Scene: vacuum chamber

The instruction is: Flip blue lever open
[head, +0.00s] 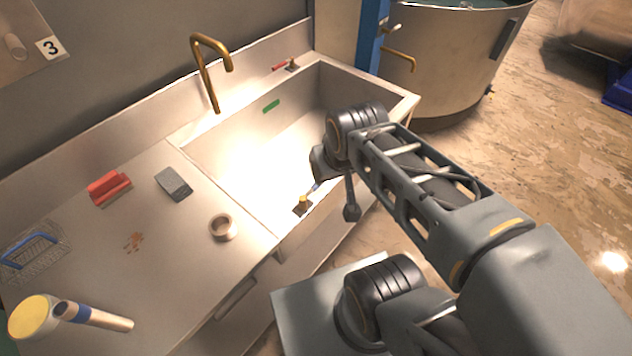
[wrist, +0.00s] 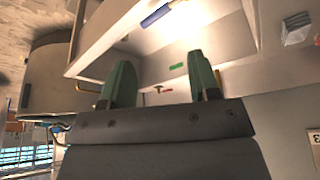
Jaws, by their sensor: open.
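The blue lever (head: 315,187) shows in the head view as a short blue piece beside a yellow valve part (head: 302,200) at the sink's near edge. My arm's end partly hides it. In the wrist view, the blue lever (wrist: 157,15) is a slanted bar near the top, beyond the fingers and apart from them. My gripper (wrist: 161,78) is open, with two green fingers spread and nothing between them. In the head view, my gripper is over the sink's near right part, close to the lever, and its fingertips are hard to make out.
A sink (head: 215,150) with a brass faucet (head: 212,70) fills the counter's right half. A red-handled valve (head: 281,66) sits at its back. A tape roll (head: 222,227), red brush (head: 109,188) and grey block (head: 173,184) lie on the counter. A large metal tank (head: 450,55) stands behind.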

